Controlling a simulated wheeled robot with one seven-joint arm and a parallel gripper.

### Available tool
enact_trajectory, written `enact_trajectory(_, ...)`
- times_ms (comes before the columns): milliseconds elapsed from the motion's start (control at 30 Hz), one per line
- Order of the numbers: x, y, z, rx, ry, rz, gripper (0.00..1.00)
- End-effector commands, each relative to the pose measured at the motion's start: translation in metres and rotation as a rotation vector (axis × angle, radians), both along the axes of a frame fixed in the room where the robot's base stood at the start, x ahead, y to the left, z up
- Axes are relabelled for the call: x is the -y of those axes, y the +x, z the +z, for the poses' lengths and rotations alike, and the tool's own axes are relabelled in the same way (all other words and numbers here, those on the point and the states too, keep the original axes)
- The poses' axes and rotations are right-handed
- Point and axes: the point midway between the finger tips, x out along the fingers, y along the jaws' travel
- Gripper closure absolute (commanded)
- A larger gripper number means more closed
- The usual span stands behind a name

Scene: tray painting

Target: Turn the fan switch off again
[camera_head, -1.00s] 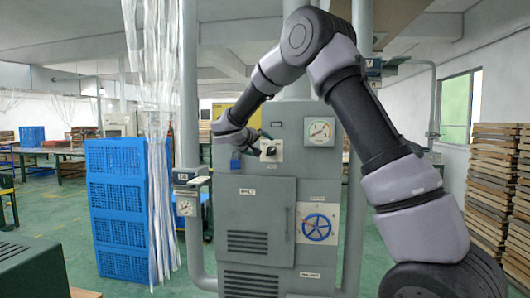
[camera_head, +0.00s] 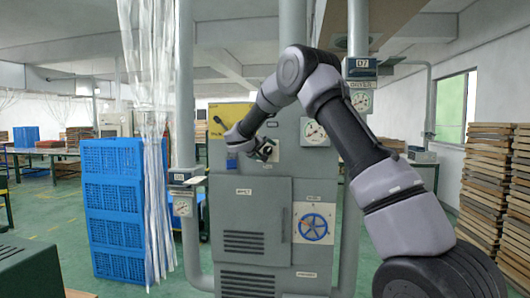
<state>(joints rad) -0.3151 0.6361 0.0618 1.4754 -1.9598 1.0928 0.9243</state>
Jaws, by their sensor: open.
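The grey machine cabinet (camera_head: 262,215) stands in the middle of the camera_head view. My gripper (camera_head: 266,151) is in front of its upper left face, at the place of the small pale switch plate. The gripper is small and dark here, with its jaws open and nothing seen in them. The plate and its dark switch are now mostly hidden behind the gripper. I cannot tell the switch's position, or whether the gripper touches it.
A round gauge (camera_head: 316,131) is right of the gripper on the cabinet. A blue handwheel (camera_head: 314,227) sits lower down. Blue crates (camera_head: 113,210) and a clear strip curtain (camera_head: 155,120) stand left. Stacked wooden trays (camera_head: 488,185) stand right. Pipes flank the cabinet.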

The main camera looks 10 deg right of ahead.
Motion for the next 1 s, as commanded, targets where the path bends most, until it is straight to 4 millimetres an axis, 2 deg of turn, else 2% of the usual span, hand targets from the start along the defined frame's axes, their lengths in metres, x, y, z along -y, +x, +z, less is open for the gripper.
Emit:
enact_trajectory(133,-0.0003,-0.0002,-0.0001,0.000,0.000,0.000,0.01)
enact_trajectory(167,-0.0002,-0.0002,0.0000,0.000,0.000,0.000,0.05)
enact_trajectory(300,-0.0004,-0.0003,0.0000,0.000,0.000,0.000,0.59)
enact_trajectory(367,-0.0004,-0.0004,0.0000,0.000,0.000,0.000,0.82)
enact_trajectory(400,-0.0004,-0.0004,0.0000,0.000,0.000,0.000,0.87)
enact_trajectory(733,-0.0015,-0.0005,-0.0006,-0.017,-0.052,0.000,0.87)
enact_trajectory(1000,-0.0040,-0.0003,-0.0025,-0.072,-0.225,0.002,0.87)
